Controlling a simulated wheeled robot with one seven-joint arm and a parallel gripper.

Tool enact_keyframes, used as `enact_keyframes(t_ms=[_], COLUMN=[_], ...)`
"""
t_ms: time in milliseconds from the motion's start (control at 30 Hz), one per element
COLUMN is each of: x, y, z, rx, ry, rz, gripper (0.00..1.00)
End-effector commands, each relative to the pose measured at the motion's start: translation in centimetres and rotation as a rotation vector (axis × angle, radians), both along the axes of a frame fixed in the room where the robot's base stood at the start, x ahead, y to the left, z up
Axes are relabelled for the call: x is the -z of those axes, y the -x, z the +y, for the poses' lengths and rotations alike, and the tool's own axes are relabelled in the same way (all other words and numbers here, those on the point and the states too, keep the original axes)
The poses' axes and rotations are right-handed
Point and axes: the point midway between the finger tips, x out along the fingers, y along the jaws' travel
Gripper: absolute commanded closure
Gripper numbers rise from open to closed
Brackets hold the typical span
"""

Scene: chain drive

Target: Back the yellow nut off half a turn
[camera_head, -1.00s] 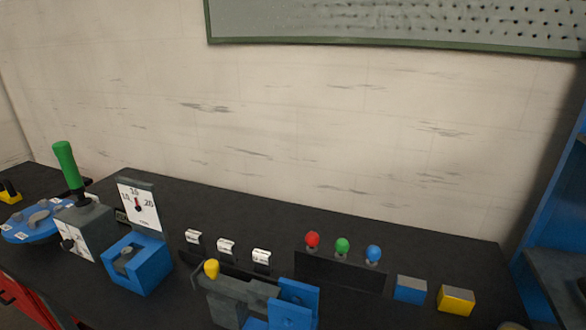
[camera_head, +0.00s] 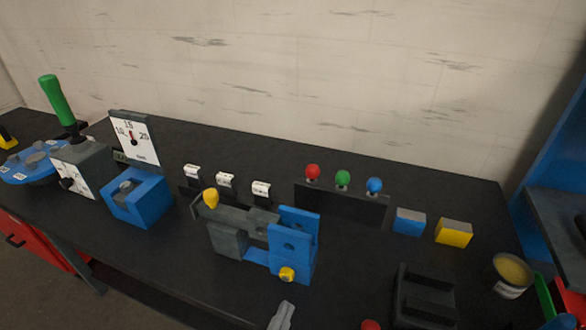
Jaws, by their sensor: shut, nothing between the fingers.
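The yellow nut (camera_head: 287,274) sits low on the front of the blue upright bracket (camera_head: 298,232), at the right end of a grey and blue fixture on the bench. It looks small and round from here, and its thread is not visible. A grey bar-like part (camera_head: 282,315) lies in front of the fixture, cut off by the bottom edge; I cannot tell what it is. My gripper is not in view.
A yellow knob (camera_head: 210,198) stands at the fixture's left end. A blue block (camera_head: 138,198) and a dial (camera_head: 132,138) are left. Red, green and blue knobs (camera_head: 343,180) stand behind. A black holder (camera_head: 425,295) and a round tin (camera_head: 508,275) are to the right.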

Motion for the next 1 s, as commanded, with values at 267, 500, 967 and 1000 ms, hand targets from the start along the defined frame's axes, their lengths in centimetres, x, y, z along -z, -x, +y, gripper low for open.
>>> enact_keyframes(t_ms=[267, 500, 967, 1000], x=[-0.2, -0.5, -0.3, -0.3], y=[-1.6, -4.4, -6.5, -6.5], z=[-0.3, -1.2, -2.0, -2.0], rx=[-0.009, -0.011, -0.011, -0.011], ry=[0.009, 0.012, 0.01, 0.01], rz=[-0.002, -0.003, -0.001, -0.001], gripper=[1.0, 1.0, 1.0, 1.0])
